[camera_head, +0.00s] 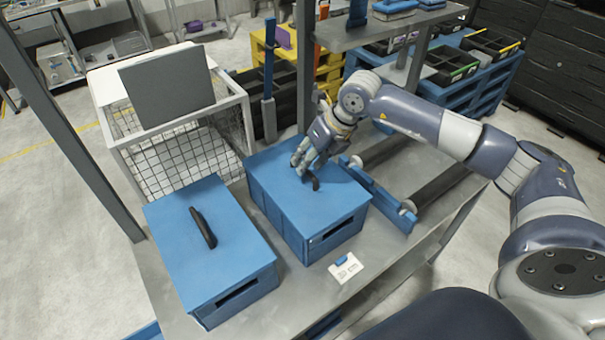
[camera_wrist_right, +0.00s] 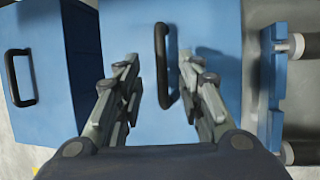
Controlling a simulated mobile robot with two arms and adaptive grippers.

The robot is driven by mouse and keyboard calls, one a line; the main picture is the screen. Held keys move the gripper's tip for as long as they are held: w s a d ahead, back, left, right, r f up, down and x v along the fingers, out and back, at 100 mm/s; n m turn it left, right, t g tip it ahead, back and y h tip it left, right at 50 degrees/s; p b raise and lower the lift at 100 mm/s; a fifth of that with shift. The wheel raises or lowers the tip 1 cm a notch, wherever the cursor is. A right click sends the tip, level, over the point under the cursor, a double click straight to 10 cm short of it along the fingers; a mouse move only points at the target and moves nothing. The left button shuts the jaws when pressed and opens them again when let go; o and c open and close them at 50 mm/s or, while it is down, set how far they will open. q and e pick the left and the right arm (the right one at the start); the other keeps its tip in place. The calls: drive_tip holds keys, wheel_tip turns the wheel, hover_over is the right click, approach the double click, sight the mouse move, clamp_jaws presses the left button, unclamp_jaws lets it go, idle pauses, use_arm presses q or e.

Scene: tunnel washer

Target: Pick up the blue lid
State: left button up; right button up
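Two blue boxes with blue lids and black handles stand side by side on a grey table. The right box's lid (camera_head: 285,195) is under my right gripper (camera_head: 306,168). In the right wrist view, that lid's black handle (camera_wrist_right: 162,65) lies between the two open fingers of the right gripper (camera_wrist_right: 160,80), nearer the right finger. I cannot tell whether a finger touches it. The left box's lid (camera_head: 180,245) has its own handle (camera_head: 203,228), and it also shows at the left in the wrist view (camera_wrist_right: 55,80). My left gripper is not in view.
A blue rail with rollers (camera_head: 380,195) lies right of the right box. A white label card (camera_head: 345,266) lies on the table in front. A white wire-mesh cart (camera_head: 185,150) and a post (camera_head: 306,70) stand behind the boxes.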

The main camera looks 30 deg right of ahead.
drive_tip(key=shift+p+x, duration=0.4)
drive_tip(key=shift+x, duration=1.2)
drive_tip(key=shift+s+d, duration=0.1)
drive_tip(key=shift+d, duration=0.1)
clamp_jaws()
drive_tip(key=shift+r, duration=0.1)
